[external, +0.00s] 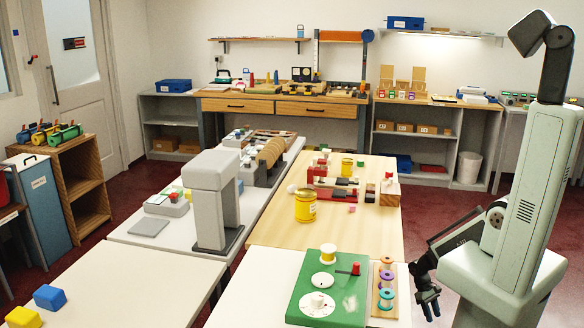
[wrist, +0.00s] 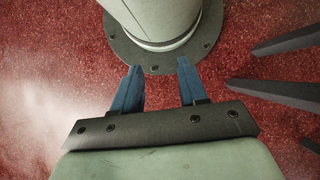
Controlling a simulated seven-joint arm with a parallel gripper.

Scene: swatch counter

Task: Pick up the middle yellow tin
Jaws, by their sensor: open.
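A large yellow tin (external: 305,206) with a dark label band stands upright on the wooden table. A smaller yellow tin-like piece (external: 347,167) stands farther back, by red pieces. A yellow and white spool-like piece (external: 328,254) stands on the green board nearer the camera. I cannot tell for sure which counts as the middle tin. My gripper (external: 428,303) hangs low at the right, beyond the table's edge and apart from all of these. In the wrist view my gripper (wrist: 160,68) is open and empty, with its two blue fingers apart; no tin shows there.
The green board (external: 300,285) and a rack of colored spools (external: 386,285) stand on the near white table. A grey arch-shaped device (external: 210,195) stands left of the large tin. The wooden tabletop (external: 285,233) is bare around the tin's front. Red floor lies below my gripper.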

